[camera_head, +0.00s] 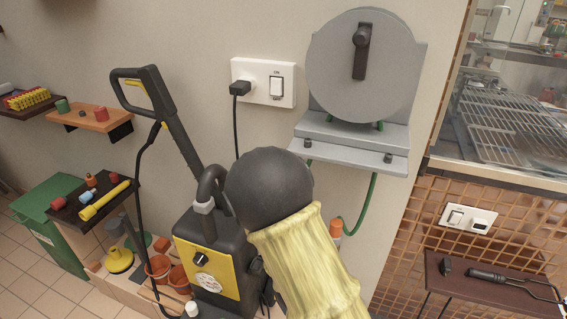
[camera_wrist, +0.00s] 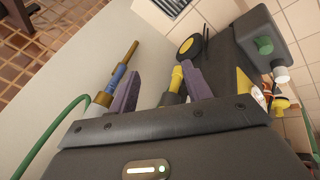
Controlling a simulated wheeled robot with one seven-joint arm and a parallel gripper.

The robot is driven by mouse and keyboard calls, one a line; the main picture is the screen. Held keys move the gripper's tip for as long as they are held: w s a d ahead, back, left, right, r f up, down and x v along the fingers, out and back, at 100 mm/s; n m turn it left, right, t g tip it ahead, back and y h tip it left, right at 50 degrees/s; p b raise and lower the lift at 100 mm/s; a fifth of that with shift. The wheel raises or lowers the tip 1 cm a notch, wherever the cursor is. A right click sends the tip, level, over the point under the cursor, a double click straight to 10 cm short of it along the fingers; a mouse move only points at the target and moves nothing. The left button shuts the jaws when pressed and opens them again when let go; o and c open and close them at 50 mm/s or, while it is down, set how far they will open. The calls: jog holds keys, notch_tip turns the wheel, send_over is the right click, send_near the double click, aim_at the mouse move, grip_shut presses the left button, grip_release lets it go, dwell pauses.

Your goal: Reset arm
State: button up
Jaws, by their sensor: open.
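My gripper (camera_wrist: 160,68) shows in the wrist view. Its two dark purple fingers stand wide apart, with nothing clamped between them. A yellow and grey fitting (camera_wrist: 175,86) shows between the fingers, close to the right one. A blue and brass hose fitting (camera_wrist: 118,78) lies just beside the left finger. Whether either fitting touches a finger I cannot tell. In the head view my gripper cannot be made out.
A black and yellow pressure washer (camera_head: 207,262) stands below the wall socket (camera_head: 264,82). A grey hose reel (camera_head: 345,85) is fixed on the wall, with a green hose (camera_head: 362,205) hanging. A dark shelf (camera_head: 490,287) with tools is at right. A green bin (camera_head: 52,225) is at left.

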jog(key=s+d+r+m+g+y, duration=0.1)
jog(key=s+d+r+m, duration=0.2)
jog(key=d+r, duration=0.35)
jog(key=s+d+r+m+g+y, duration=0.1)
jog(key=s+d+r+m, duration=0.25)
jog(key=r, duration=0.65)
notch_tip(320, 180, up, 18)
jog(key=p, duration=1.9)
jog(key=shift+r, duration=0.25)
jog(key=shift+a, duration=0.1)
